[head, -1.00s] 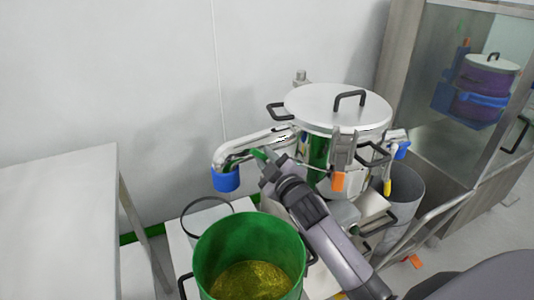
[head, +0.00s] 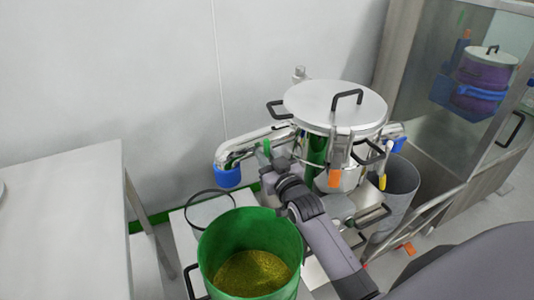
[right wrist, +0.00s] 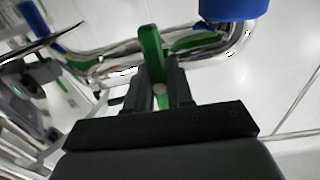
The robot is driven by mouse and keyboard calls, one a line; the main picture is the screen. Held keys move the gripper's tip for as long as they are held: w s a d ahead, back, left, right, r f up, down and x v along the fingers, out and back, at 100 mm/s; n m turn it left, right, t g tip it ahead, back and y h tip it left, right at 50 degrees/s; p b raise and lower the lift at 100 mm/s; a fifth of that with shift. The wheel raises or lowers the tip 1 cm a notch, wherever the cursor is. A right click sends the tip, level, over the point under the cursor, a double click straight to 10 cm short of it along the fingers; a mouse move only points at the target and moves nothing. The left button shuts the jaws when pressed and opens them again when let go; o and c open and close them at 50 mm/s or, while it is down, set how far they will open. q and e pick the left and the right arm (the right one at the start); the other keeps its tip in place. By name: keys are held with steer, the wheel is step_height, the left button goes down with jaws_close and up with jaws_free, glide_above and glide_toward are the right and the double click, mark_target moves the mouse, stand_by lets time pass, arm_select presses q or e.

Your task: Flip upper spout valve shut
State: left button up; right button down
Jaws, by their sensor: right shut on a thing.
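The upper spout is a bent chrome pipe (head: 254,138) running left from the steel lidded vessel (head: 335,104), with a blue collar (head: 228,175) at its downturned end. Its valve has a green handle (head: 266,147), which shows large in the right wrist view (right wrist: 151,48). My right gripper (head: 268,159) is at the pipe. In the right wrist view its fingers (right wrist: 158,88) are shut around the lower part of the green handle, whose tip sticks out beyond them. The valve body is partly hidden behind the handle and fingers. My left gripper is not in view.
A green bucket (head: 228,230) with yellow granular contents stands below the spout. A white table (head: 65,215) is at left. A grey bin (head: 398,195) and a glass-fronted cabinet (head: 445,120) are at right. The wall is close behind the spout.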

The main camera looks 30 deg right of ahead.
steer(key=shift+m, duration=0.3)
steer(key=c, duration=1)
jaws_free()
steer(key=shift+s, duration=0.1)
steer(key=s, duration=0.7)
steer(key=shift+a, duration=0.25)
